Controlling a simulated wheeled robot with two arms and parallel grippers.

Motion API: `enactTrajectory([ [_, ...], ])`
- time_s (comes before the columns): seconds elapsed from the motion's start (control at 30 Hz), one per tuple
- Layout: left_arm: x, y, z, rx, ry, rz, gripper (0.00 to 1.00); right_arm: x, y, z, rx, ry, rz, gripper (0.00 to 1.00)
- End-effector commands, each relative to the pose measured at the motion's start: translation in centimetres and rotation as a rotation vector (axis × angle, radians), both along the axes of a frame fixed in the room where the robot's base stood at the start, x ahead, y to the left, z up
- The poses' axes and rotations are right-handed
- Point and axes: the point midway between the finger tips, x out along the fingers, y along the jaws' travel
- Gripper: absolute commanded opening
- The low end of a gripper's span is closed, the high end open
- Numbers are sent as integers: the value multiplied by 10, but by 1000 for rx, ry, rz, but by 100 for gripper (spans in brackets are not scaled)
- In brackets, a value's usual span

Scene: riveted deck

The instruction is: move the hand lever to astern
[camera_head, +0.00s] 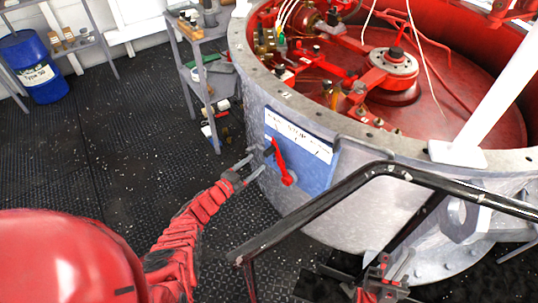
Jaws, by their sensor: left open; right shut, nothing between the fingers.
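The red hand lever (281,162) is mounted on a blue plate (318,172) on the side of the grey round housing. Its upper end leans a little to the left, below a white label strip (298,135). STOP is readable on the strip; the other words are too small to read. My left gripper (251,167) is open and empty, just left of the lever, its fingers pointing towards it. I cannot tell whether a finger touches the plate. My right gripper (383,260) is shut and empty at the bottom, right of centre, well away from the lever.
A black handrail (330,197) crosses in front of the housing, between the lever and my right gripper. The grey housing rim (262,82) surrounds red machinery. A grey shelf (205,85) with items stands behind left. A blue drum (36,68) is far left. Open dark deck lies left.

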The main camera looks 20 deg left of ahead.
Motion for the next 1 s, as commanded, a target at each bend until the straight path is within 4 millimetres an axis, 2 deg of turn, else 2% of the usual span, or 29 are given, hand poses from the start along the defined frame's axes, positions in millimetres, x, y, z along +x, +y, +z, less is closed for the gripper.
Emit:
enactTrajectory([
  [0.03, 13, -5, -4, -1, -5, -1, 63, 0, 0, -13, 0, 0, 0, 0],
  [0.2, 45, -21, -6, 0, -3, -1, 63, 0, 0, -34, 0, 0, 0, 0],
  [0.4, 70, -32, -3, 2, -2, 1, 63, 0, 0, -51, 0, 0, 0, 0],
  [0.8, 77, -35, 0, 2, -1, 1, 63, 0, 0, -53, 0, 0, 0, 0],
  [1.0, 77, -35, 0, 1, -1, 1, 27, 0, 0, -53, 0, 0, 0, 0],
])
